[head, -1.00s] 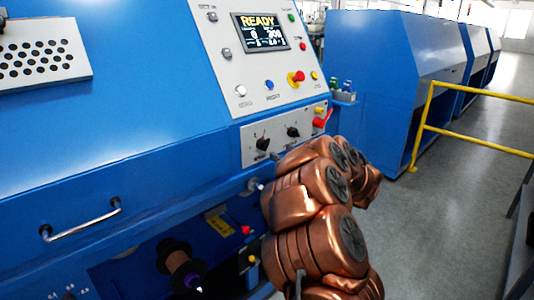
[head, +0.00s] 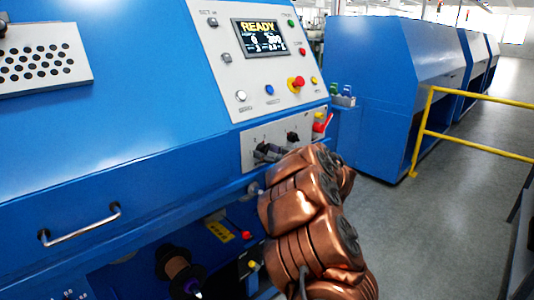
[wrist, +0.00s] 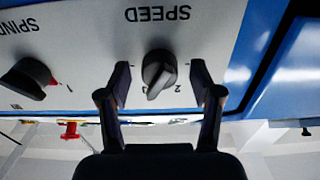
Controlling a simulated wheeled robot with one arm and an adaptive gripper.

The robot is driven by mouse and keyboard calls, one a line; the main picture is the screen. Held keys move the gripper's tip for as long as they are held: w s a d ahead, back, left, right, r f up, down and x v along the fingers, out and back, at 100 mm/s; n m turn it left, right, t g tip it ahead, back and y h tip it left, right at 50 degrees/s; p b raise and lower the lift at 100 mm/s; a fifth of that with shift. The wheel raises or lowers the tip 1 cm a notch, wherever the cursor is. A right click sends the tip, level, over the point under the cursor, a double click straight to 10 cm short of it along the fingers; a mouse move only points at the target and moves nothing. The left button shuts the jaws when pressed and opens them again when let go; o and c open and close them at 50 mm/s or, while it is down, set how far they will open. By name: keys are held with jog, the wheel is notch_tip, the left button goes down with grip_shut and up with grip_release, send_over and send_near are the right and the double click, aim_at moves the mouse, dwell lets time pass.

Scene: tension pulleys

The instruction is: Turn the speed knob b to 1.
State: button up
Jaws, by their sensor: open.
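The speed knob (wrist: 160,73) is a dark grey knob under the upside-down SPEED label in the wrist view. Its bar tilts slightly, its lower end toward the lower left. A 2 is readable beside it; the other numerals are partly hidden, and I cannot tell which mark the knob points to. My gripper (wrist: 160,82) is open, with one dark finger on each side of the knob and gaps visible on both sides. In the head view my gripper (head: 268,152) is at the left knob of the lower white panel (head: 249,146), largely hiding that knob.
A second black knob (head: 293,137) sits to the right; the wrist view shows it (wrist: 28,78) by the SPIND label. A red lever (head: 323,122) is further right. Above are a READY screen (head: 257,38) and a red emergency button (head: 297,83). A yellow rail (head: 470,142) stands at right.

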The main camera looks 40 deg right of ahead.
jog(key=shift+c, duration=0.2)
jog(key=c, duration=1.1)
